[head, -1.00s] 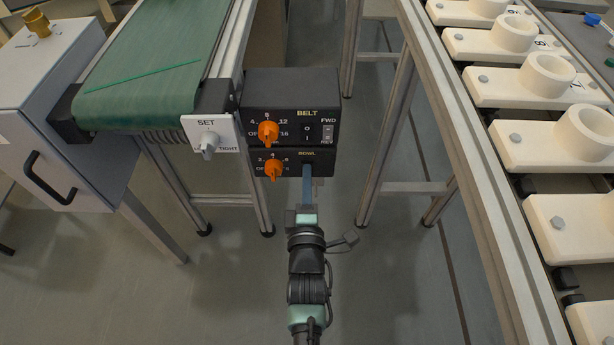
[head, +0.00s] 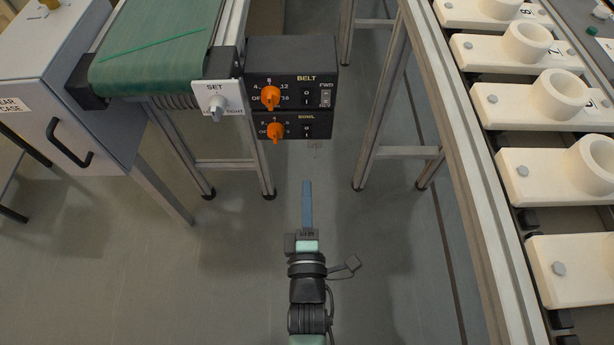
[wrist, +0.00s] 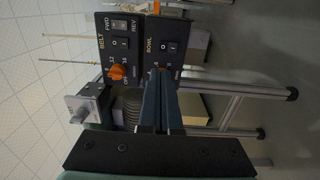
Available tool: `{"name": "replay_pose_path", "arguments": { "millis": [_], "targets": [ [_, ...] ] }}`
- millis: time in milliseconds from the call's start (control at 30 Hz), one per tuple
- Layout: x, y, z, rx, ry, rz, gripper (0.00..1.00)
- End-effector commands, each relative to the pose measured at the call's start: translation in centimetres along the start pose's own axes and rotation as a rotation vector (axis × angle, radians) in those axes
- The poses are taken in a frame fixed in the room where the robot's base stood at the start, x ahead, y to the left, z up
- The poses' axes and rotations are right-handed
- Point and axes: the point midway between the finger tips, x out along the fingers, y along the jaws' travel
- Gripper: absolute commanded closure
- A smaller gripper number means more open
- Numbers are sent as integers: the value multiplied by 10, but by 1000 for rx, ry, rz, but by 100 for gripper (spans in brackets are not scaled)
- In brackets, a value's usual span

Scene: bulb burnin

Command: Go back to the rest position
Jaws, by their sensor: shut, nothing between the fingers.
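My gripper (head: 307,185) is shut and empty, with its blue fingers together. In the head view it is over open floor, pointing at the control boxes and clear of them. In the wrist view the shut fingers (wrist: 160,85) cover part of the lower BOWL box. The BELT box (head: 291,75) carries an orange knob (head: 270,97), a black rocker switch and an FWD switch. The BOWL box (head: 300,126) below it has an orange knob (head: 275,131) and a black rocker switch (head: 306,131).
A green belt conveyor (head: 155,50) with a SET knob (head: 217,104) stands at the left, beside a grey cabinet (head: 75,95). A metal-framed line (head: 470,190) of white numbered fixtures (head: 545,102) runs along the right. Bare floor (head: 230,250) lies between them.

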Motion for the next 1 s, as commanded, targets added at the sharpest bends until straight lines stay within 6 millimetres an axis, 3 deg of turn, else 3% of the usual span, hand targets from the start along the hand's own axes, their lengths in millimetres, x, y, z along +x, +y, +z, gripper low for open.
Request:
{"name": "replay_pose_path", "arguments": {
  "millis": [567, 667, 767, 833, 1000],
  "targets": [
    [-1, 0, 0, -1, 0, 1, 100],
    [7, 11, 0, 19, -1, 16, 100],
    [29, 45, 2, 91, -1, 64, 100],
    [50, 85, 4, 177, 3, 113, 100],
    [92, 209, 6, 448, 44, 256, 100]
  ]
}}
